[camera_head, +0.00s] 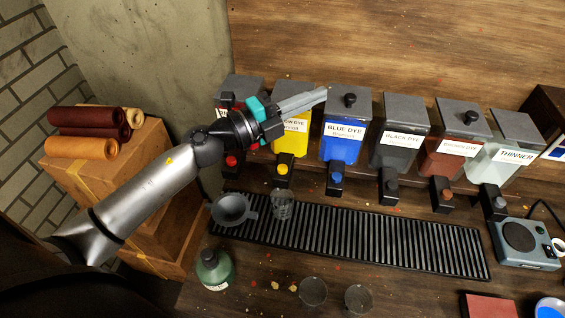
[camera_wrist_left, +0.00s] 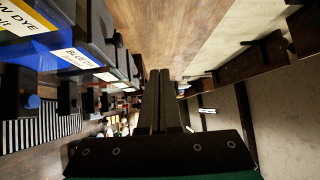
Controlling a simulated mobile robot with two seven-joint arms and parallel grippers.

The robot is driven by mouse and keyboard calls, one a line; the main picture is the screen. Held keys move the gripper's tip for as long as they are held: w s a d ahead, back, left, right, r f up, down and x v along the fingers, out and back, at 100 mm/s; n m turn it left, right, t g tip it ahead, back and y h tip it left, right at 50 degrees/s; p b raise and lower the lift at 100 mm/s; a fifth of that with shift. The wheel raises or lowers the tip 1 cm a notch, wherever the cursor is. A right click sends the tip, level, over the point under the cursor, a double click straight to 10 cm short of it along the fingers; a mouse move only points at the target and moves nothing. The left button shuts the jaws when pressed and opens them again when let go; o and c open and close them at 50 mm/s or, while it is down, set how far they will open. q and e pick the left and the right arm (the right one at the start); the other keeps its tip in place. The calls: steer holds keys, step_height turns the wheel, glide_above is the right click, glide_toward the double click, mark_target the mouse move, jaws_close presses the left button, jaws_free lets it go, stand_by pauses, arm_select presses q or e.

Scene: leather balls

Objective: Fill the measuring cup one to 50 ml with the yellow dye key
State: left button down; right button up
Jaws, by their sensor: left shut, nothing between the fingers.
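The yellow dye dispenser (camera_head: 288,145) stands on the shelf, its label partly covered by my left arm. Its yellow key (camera_head: 283,169) sits on a black tap at the front. A clear measuring cup (camera_head: 283,206) stands on the black drip grate below that tap; its marks and any number are too small to read. My left gripper (camera_head: 325,94) is shut and empty, above the yellow dispenser, with its tips near the top of the blue one. Its closed fingers also show in the left wrist view (camera_wrist_left: 159,78). My right gripper is out of view.
Blue (camera_head: 344,155), black, brown and thinner dispensers line the shelf to the right. A grey funnel-like vessel (camera_head: 230,209) is left of the cup. A green bottle (camera_head: 214,270) and two clear cups (camera_head: 313,291) stand in front. A scale (camera_head: 524,243) is at right. The drip grate's right part is clear.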

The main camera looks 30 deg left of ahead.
arm_select(q)
steer(key=d+f+m+g, duration=0.1)
steer(key=f+m+g, duration=0.1)
steer(key=m+g, duration=0.15)
steer(key=m+g+y+p, duration=0.3)
steer(key=m+g+y, duration=0.2)
steer(key=y, duration=0.1)
glide_above(279, 170)
step_height(279, 170, down, 8)
steer(key=shift+r+t, duration=0.2)
steer(key=shift+t, duration=0.05)
step_height(279, 170, down, 8)
steer(key=b, duration=0.6)
steer(key=shift+f, duration=0.4)
stand_by(0.9)
